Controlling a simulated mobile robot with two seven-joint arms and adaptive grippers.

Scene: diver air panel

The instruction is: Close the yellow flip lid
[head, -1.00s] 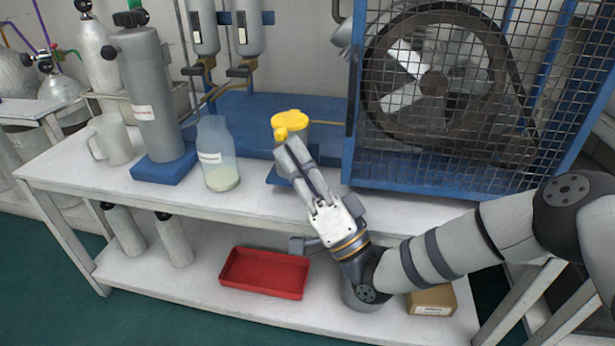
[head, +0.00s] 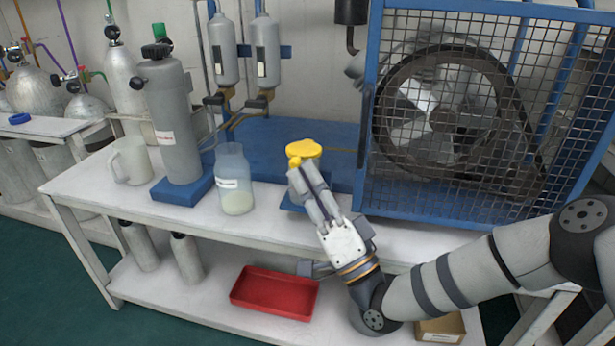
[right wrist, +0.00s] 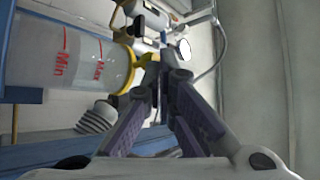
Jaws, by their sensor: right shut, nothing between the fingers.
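The yellow flip lid (head: 304,149) sits on top of a jar on the bench, lying about flat; I cannot tell whether it is fully down. In the right wrist view the clear jar (right wrist: 85,62) with red Min and Max marks appears sideways, with a yellow rim (right wrist: 129,70) at its mouth. My right gripper (head: 297,172) is shut and empty. Its fingertips are at the near side of the lid, and in the right wrist view the fingertips (right wrist: 153,62) are close to the rim; contact is unclear. The gripper hides most of the jar in the head view. My left gripper is not in view.
A bottle of pale liquid (head: 235,180) and a grey cylinder (head: 172,115) on a blue base stand left of the jar. A blue mesh cage (head: 375,190) with a fan is close on the right. A red tray (head: 275,292) lies on the lower shelf.

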